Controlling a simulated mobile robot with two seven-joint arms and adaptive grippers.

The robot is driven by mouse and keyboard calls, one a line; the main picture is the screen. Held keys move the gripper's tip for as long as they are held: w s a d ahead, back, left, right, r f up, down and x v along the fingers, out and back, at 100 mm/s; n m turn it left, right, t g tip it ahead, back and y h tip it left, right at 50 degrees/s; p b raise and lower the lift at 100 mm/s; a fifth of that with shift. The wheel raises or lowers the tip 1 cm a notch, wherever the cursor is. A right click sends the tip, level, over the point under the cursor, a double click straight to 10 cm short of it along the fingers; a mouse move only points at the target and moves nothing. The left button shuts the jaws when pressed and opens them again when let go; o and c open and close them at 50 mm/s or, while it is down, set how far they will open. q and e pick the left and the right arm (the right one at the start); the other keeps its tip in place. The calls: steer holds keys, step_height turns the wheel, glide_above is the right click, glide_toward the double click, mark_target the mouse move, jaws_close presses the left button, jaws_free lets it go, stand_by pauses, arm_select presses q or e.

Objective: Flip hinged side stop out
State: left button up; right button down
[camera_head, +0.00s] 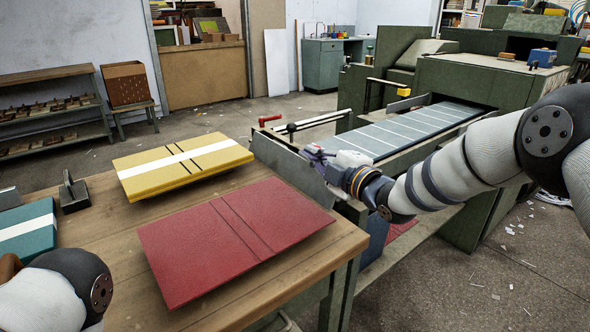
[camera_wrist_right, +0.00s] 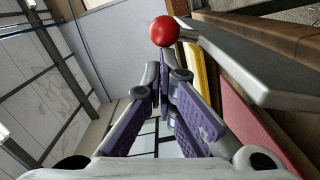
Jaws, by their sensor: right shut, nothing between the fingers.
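My right gripper (camera_head: 312,153) is at the near end of the feeder, just above and beside a grey upright plate (camera_head: 288,168) along the table's edge. In the right wrist view its purple fingers (camera_wrist_right: 165,72) meet at the tips and hold nothing. A red ball knob (camera_wrist_right: 165,31) appears just beyond the tips; contact cannot be told. The grey plate (camera_wrist_right: 255,62) runs along the right there. In the head view a red handle (camera_head: 270,119) sits beyond the gripper. Which part is the hinged side stop is not clear. My left gripper is out of view.
The wooden table (camera_head: 330,240) carries a red cover (camera_head: 220,240), a yellow cover (camera_head: 150,185) and a teal cover (camera_head: 28,228). A striped feeder bed (camera_head: 400,130) runs back to the green machine (camera_head: 480,80). A rail (camera_head: 320,121) crosses the feeder behind the gripper.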

steer(key=shift+w+d+f+m, duration=0.15)
steer(key=shift+w+d+m, duration=0.4)
steer(key=shift+d+m, duration=0.2)
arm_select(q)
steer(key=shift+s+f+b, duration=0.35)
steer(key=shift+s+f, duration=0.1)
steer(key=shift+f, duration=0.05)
arm_select(e)
steer(key=shift+w+d, duration=0.25)
steer(key=shift+d, duration=0.1)
